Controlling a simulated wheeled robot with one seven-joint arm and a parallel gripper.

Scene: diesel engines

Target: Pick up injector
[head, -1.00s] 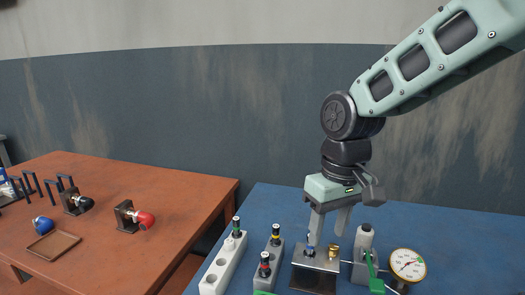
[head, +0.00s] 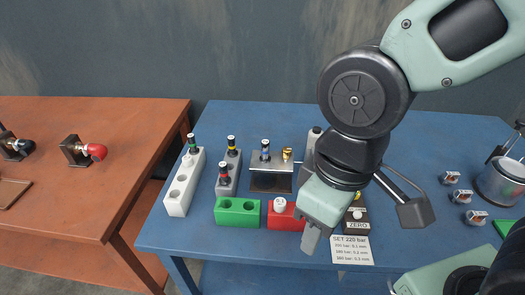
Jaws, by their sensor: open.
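Several injectors with coloured bands stand upright on the blue table. A blue-banded injector (head: 265,149) stands in the metal test stand (head: 270,182). A green-banded one (head: 192,143) is at the far end of the white rack (head: 178,196). A yellow-banded one (head: 231,144) and a red-banded one (head: 223,174) stand in the grey rack (head: 236,165). My gripper (head: 310,240) is open, pointing down over the front of the table, to the right of and nearer than the stand. No injector shows in it. My arm hides the area behind it.
A green block (head: 237,211) with two holes and a red block (head: 285,217) with a white knob stand in front of the racks. A ZERO box (head: 357,222) and a pressure card (head: 351,250) lie to the right. A metal pot (head: 503,180) stands far right.

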